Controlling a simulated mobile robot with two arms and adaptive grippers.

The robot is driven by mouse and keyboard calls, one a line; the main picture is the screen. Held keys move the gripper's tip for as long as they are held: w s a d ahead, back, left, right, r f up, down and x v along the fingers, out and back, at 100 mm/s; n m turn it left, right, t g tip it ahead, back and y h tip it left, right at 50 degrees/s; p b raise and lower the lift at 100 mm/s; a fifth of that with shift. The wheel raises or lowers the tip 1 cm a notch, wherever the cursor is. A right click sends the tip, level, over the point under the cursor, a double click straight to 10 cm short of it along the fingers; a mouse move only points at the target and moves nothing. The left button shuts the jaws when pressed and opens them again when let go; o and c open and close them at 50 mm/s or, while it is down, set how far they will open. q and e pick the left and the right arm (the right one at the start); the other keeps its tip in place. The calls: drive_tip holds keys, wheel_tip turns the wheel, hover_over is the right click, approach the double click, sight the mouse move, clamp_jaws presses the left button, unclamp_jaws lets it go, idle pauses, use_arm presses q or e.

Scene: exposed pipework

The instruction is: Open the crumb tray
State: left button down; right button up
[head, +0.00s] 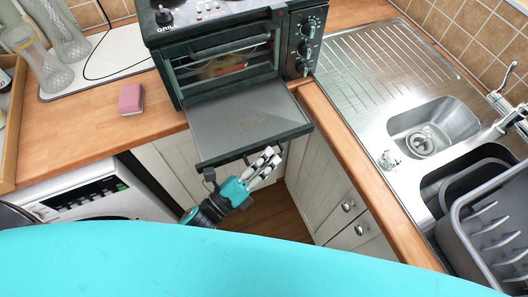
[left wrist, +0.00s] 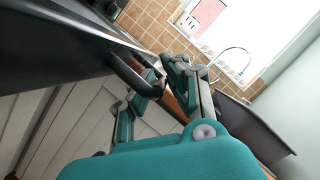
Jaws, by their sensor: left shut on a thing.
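The crumb tray (head: 232,123) is a flat grey sheet with a dark rim, slid far out from under the black toaster oven (head: 172,35). It reaches past the counter's front edge, and brown crumbs lie on it. My left gripper (head: 267,162) is at the right part of the tray's front edge, shut on its handle. In the left wrist view the dark handle (left wrist: 130,76) lies between the fingers (left wrist: 155,90), which partly hide it. The underside of the tray shows dark at upper left there. My right gripper is not in view.
A pink sponge (head: 131,99) lies on the wooden counter left of the oven. A steel sink (head: 436,125) and a dark dish rack (head: 490,225) stand at right. White cabinets (head: 335,190) and a washing machine (head: 95,197) are below. Bare floor shows below the tray.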

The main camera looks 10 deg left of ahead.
use_arm(q)
drive_tip(key=shift+f, duration=0.1)
drive_tip(key=c, duration=1.6)
unclamp_jaws()
drive_tip(key=shift+c, duration=0.2)
drive_tip(key=v, duration=1.2)
drive_tip(key=shift+f, duration=0.1)
drive_tip(key=a+f+n+g+y, duration=0.3)
drive_tip(key=f+n, duration=0.5)
drive_tip(key=f, duration=0.6)
drive_tip(key=a+f+n+g+y, duration=0.2)
drive_tip(key=a+f+n+y, duration=0.35)
drive_tip(key=f, duration=0.75)
drive_tip(key=s+a+f+n+g+y, duration=0.2)
drive_tip(key=s+f+n+g, duration=0.8)
drive_tip(key=s+f+n, duration=0.6)
drive_tip(key=s+f+y, duration=0.1)
drive_tip(key=s+f, duration=0.1)
drive_tip(key=s, duration=0.3)
drive_tip(key=shift+f+y, duration=0.35)
drive_tip(key=shift+f, duration=0.05)
